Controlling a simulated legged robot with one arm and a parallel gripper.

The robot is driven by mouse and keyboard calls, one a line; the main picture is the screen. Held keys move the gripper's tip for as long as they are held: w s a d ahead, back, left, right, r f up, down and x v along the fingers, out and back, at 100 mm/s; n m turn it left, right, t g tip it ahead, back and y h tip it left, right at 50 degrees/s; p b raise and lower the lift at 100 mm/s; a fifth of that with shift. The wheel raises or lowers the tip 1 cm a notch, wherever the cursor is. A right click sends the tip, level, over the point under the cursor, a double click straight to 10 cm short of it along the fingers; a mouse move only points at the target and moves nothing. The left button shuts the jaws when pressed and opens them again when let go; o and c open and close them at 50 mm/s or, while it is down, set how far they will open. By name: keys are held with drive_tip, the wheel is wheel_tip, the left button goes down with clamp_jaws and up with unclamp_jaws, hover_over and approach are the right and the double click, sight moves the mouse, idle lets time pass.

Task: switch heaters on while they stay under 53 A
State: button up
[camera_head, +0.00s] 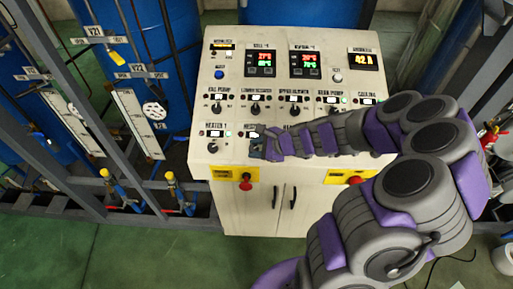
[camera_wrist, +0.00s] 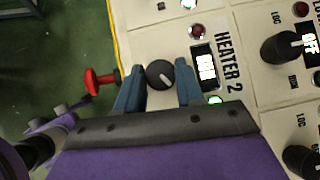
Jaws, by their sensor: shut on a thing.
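The heater 2 knob (camera_wrist: 160,74) is a round dark knob with a white pointer line. It sits between the two blue fingers of my gripper (camera_wrist: 158,92), which is shut on it. The heater 2 display (camera_wrist: 205,68) is lit but blurred. Its green lamp (camera_wrist: 215,99) glows and its red lamp (camera_wrist: 198,30) is dim. In the head view my gripper (camera_head: 257,143) is at the panel's lower row, hiding that knob. The heater 1 knob (camera_head: 213,147) is left of it, with a green lamp (camera_head: 229,134) lit. The ammeter (camera_head: 363,60) reads about 42 A. My arm hides the heaters further right.
The white control panel (camera_head: 225,100) has a row of pump and blower knobs above the heaters. A red button (camera_head: 246,182) on a yellow plate is just below my gripper; it also shows in the wrist view (camera_wrist: 100,82). Blue tanks and pipes stand left.

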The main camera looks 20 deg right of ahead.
drive_tip(key=o, duration=1)
drive_tip(key=shift+d, duration=0.15)
drive_tip(key=shift+o, duration=0.2)
drive_tip(key=v, duration=1.7)
drive_tip(key=shift+d, duration=0.15)
